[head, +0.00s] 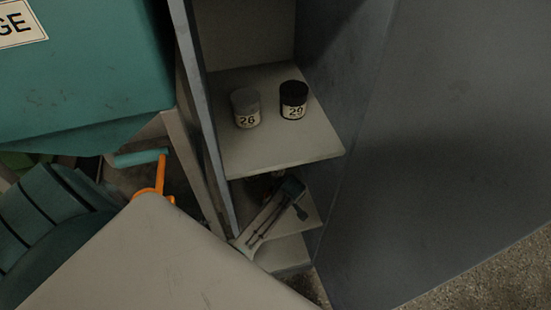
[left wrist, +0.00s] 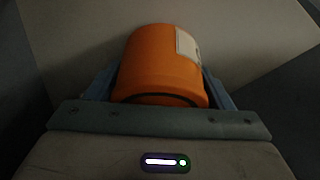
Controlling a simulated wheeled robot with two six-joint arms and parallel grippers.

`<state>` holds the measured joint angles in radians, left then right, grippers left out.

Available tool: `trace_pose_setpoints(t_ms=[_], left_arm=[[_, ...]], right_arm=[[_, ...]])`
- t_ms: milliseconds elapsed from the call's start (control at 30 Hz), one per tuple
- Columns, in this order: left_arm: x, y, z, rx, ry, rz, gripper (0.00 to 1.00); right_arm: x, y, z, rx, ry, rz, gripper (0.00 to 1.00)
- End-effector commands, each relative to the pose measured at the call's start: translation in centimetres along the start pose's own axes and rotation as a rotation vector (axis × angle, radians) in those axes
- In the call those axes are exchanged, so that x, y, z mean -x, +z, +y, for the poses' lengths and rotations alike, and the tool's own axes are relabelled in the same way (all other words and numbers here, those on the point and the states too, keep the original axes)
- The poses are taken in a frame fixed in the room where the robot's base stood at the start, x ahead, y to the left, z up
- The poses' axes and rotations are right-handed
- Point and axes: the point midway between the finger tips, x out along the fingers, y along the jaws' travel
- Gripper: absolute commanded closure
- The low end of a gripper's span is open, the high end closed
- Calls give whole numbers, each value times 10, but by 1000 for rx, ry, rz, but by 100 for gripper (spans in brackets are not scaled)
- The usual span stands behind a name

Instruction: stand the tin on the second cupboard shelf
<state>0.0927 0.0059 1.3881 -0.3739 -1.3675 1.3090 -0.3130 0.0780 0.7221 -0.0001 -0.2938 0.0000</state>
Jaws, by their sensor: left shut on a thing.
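The tin (left wrist: 158,62) is an orange cylinder with a white label, seen close up in the left wrist view. My left gripper (left wrist: 160,88) is shut on it, with a blue-grey finger on each side. In the head view my left gripper (head: 277,185) reaches into the cupboard below the jar shelf, and the tin is mostly hidden there. A pale surface lies behind the tin; I cannot tell whether the tin touches it. The cupboard's lower shelf (head: 312,212) shows beside the gripper. My right gripper is not in view.
A bottom shelf (head: 287,253) shows lower down. The grey cupboard side (head: 207,130) stands close to my left arm. A teal machine (head: 85,85) stands left.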

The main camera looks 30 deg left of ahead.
Motion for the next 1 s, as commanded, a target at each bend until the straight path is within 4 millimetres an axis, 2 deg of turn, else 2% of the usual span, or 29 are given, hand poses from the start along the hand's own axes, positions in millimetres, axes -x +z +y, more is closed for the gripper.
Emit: trace_pose_setpoints(t_ms=[233, 267, 367, 633, 767, 867, 1000], left_arm=[[-2, 1, 0, 0, 0, 0, 51], [-2, 1, 0, 0, 0, 0, 23], [-1, 1, 0, 0, 0, 0, 4], [-1, 1, 0, 0, 0, 0, 3], [5, 0, 0, 1, 2, 0, 3], [21, 0, 1, 2, 4, -1, 3], [51, 0, 1, 3, 5, 0, 3]], right_arm=[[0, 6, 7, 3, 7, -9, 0], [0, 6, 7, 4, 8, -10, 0], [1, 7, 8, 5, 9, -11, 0], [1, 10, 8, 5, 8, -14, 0], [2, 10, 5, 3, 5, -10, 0], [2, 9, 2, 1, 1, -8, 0], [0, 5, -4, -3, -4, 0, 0]])
